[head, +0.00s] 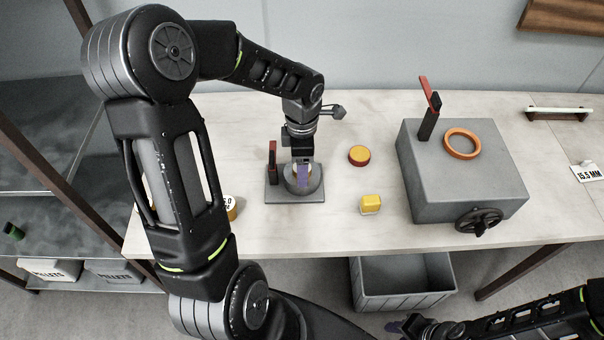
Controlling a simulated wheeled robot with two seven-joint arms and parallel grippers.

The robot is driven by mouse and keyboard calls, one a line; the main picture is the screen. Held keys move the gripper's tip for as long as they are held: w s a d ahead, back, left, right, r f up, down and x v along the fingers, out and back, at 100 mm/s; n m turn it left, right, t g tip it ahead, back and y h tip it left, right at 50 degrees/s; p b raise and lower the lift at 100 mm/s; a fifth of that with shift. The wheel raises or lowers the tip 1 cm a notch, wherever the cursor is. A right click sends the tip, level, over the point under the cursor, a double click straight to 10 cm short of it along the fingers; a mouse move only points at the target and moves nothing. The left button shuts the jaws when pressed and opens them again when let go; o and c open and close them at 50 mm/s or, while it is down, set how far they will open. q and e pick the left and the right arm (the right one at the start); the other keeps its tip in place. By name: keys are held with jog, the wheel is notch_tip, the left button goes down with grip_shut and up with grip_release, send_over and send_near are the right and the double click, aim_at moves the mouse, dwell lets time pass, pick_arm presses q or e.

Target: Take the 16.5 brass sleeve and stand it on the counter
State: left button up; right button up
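My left gripper (303,174) points down into a grey round holder (290,188) on a small base plate with a red-handled lever. Its purple fingers are at the holder's opening, with a tan or brass edge beside them; I cannot tell whether they grip anything. A brass-coloured round piece (233,211) with a white label ending in "5.0" is partly hidden behind my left arm. No piece with a readable 16.5 label shows. My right gripper (397,327) is low at the bottom edge, in front of the counter, with a purple fingertip showing.
A yellow-topped red disc (358,154) and a yellow block (371,203) lie on the counter (330,230). A grey machine box (450,185) carries an orange ring (461,143), a red lever and a handwheel. A grey bin (400,285) stands below. A "15.5 MM" card (588,171) lies right.

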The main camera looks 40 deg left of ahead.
pick_arm(q)
jog(key=shift+c, duration=0.6)
grip_shut()
